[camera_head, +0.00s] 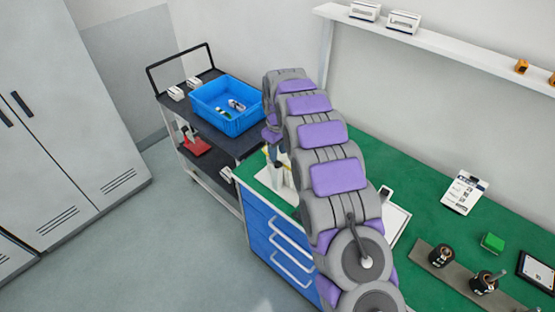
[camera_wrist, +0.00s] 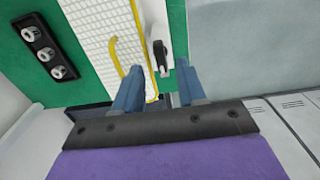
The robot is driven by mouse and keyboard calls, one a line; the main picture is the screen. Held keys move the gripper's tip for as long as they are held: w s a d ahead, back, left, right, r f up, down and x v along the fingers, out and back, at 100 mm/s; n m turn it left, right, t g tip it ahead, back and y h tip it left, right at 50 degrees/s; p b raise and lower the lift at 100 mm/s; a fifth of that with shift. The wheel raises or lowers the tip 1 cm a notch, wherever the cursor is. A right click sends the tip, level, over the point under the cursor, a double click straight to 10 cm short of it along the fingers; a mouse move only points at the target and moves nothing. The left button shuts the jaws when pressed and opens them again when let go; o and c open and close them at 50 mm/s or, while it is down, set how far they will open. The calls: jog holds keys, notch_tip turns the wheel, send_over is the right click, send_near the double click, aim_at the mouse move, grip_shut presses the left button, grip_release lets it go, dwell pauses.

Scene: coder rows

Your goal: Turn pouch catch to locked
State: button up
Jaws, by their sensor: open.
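In the wrist view a dark lever (camera_wrist: 162,54) hangs on a narrow white plate; it looks like the pouch catch, but its markings are too small to read. My gripper (camera_wrist: 161,84) is open, with its two blue fingers apart. The lever's lower end appears between the fingertips, and I cannot tell whether they touch it. To its left are a white gridded panel (camera_wrist: 96,38) and a yellow bar (camera_wrist: 121,52). In the head view my arm covers most of this spot; a white piece (camera_head: 284,184) shows on the bench beside it.
A black strip with several round knobs (camera_wrist: 45,48) lies left in the wrist view. In the head view a blue bin (camera_head: 213,117) stands on a dark cart (camera_head: 165,108). The green bench (camera_head: 430,190) holds a card (camera_head: 465,193) and knobs on a grey strip. The floor at left is clear.

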jog(key=shift+f, duration=2.05)
grip_shut()
